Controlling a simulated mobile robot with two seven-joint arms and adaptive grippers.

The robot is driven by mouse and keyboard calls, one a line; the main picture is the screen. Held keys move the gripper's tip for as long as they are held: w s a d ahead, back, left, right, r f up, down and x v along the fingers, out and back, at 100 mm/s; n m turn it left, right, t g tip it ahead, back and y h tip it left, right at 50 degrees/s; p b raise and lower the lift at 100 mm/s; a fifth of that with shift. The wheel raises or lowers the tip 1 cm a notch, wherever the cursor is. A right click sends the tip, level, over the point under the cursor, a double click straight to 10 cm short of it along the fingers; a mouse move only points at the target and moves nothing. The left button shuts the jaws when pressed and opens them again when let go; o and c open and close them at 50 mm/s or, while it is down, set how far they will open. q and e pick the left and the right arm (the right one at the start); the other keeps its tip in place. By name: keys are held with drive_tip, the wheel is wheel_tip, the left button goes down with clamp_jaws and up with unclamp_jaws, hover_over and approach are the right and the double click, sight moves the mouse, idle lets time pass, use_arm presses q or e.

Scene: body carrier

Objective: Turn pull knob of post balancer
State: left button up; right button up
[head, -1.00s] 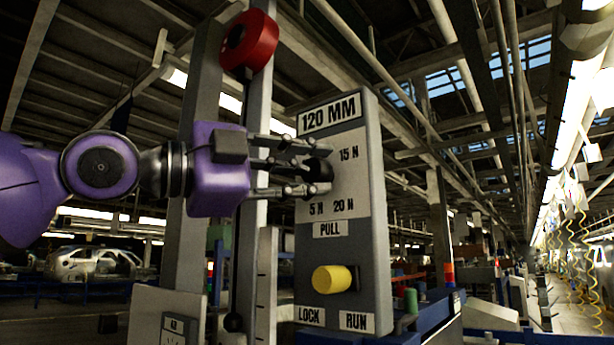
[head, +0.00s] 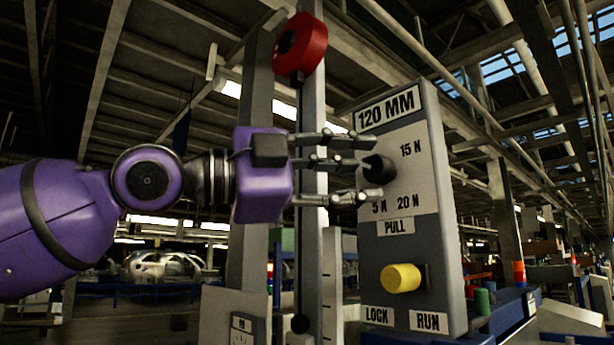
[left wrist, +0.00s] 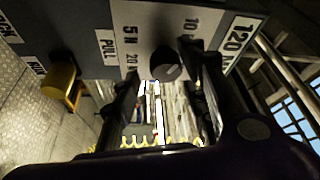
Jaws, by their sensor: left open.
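The pull knob (head: 379,168) is a small black knob on the grey dial panel (head: 410,160) of the post balancer, above the PULL label and among the 5 N, 15 N and 20 N marks. My left gripper (head: 366,170) comes in from the left with its fingers spread above and below the knob, open and apart from it as far as I can tell. In the left wrist view the knob (left wrist: 167,66) shows between the two dark fingers (left wrist: 172,75), with a pale mark on its face. My right gripper is not in view.
A yellow knob (head: 401,278) sits lower on the panel between the LOCK and RUN labels. A red round part (head: 300,48) sits on the post to the left. A blue bench edge (head: 510,312) lies at lower right. The aisle farther right looks open.

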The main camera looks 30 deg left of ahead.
use_arm(q)
drive_tip(key=v, duration=0.9)
drive_tip(key=shift+f, duration=0.1)
idle(0.3)
